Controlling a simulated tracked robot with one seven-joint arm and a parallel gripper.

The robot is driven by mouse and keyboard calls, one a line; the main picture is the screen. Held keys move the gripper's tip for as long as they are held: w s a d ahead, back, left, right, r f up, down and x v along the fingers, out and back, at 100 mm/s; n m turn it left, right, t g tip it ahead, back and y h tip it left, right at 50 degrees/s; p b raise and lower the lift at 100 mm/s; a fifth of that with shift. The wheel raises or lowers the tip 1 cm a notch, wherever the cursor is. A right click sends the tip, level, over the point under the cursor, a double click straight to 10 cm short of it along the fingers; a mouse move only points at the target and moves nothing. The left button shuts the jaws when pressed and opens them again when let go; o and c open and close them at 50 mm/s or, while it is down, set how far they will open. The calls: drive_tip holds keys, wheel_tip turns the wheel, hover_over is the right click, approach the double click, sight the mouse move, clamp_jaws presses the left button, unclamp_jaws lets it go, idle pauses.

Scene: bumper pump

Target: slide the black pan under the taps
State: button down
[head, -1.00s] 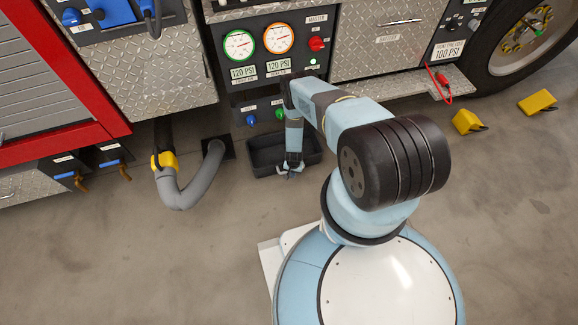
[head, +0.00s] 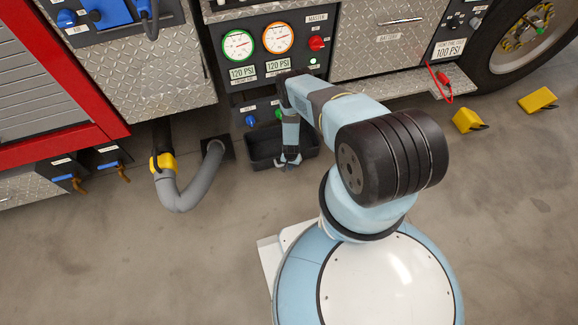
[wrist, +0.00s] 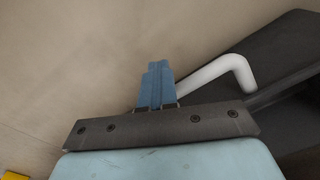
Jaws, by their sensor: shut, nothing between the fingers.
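The black pan (head: 264,162) lies on the floor in the head view, below the pump panel, its far part beneath the blue tap (head: 250,120) and green tap (head: 278,114). My gripper (head: 289,165) points down at the pan's near side, and my arm hides part of the pan. In the wrist view my gripper (wrist: 158,66) is shut with nothing between its fingers. A pale bent bar (wrist: 222,68) runs close beside the fingers, against the dark pan (wrist: 285,62). I cannot tell whether the fingers touch the bar.
A grey hose (head: 192,188) with a yellow collar (head: 163,163) curves on the floor left of the pan. Yellow wheel chocks (head: 467,121) lie to the right by the tyre (head: 510,60). The concrete floor in front of the pan is mostly clear, apart from my base.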

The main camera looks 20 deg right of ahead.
drive_tip(key=shift+w, duration=1.1)
drive_tip(key=shift+s, duration=0.35)
drive_tip(key=shift+s, duration=0.35)
drive_tip(key=shift+s, duration=0.3)
drive_tip(key=shift+s, duration=0.3)
drive_tip(key=shift+s, duration=0.2)
drive_tip(key=shift+r, duration=0.1)
wheel_tip(320, 180, up, 10)
idle(1.0)
